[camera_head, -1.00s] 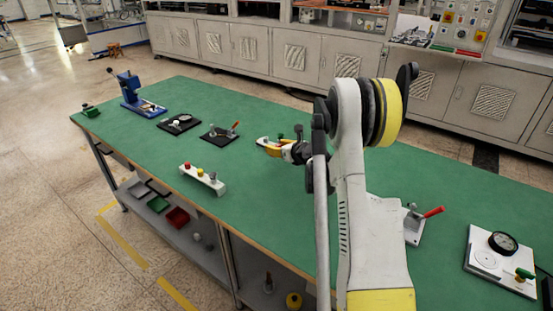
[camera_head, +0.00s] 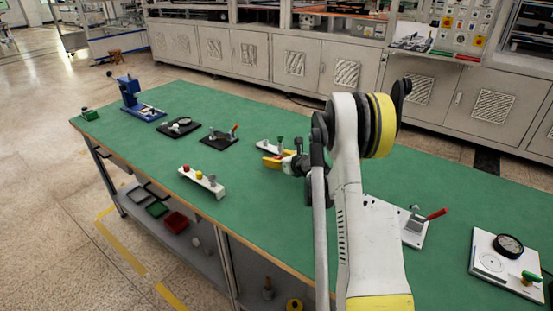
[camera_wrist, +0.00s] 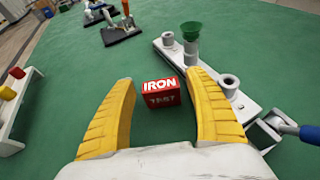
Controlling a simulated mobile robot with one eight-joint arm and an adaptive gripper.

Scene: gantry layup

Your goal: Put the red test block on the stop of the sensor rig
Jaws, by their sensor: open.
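The red test block (camera_wrist: 161,93), with white lettering on its top and side, sits on the green table in the wrist view. My gripper (camera_wrist: 160,77) is open, with a yellow finger on either side of the block and gaps between. In the head view my gripper (camera_head: 274,161) is low over the table's middle, and I cannot make out the block there. Just right of the fingers is a long white fixture (camera_wrist: 208,75) with grey sockets and a green-topped post; it also shows in the head view (camera_head: 264,147). I cannot tell whether this is the sensor rig.
A white stand with red and yellow buttons (camera_wrist: 15,105) is at the left. A blue handle (camera_wrist: 308,133) juts in at the right. Black plates (camera_head: 219,138) and a blue press (camera_head: 130,90) stand further back. A gauge plate (camera_head: 487,262) is at the right.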

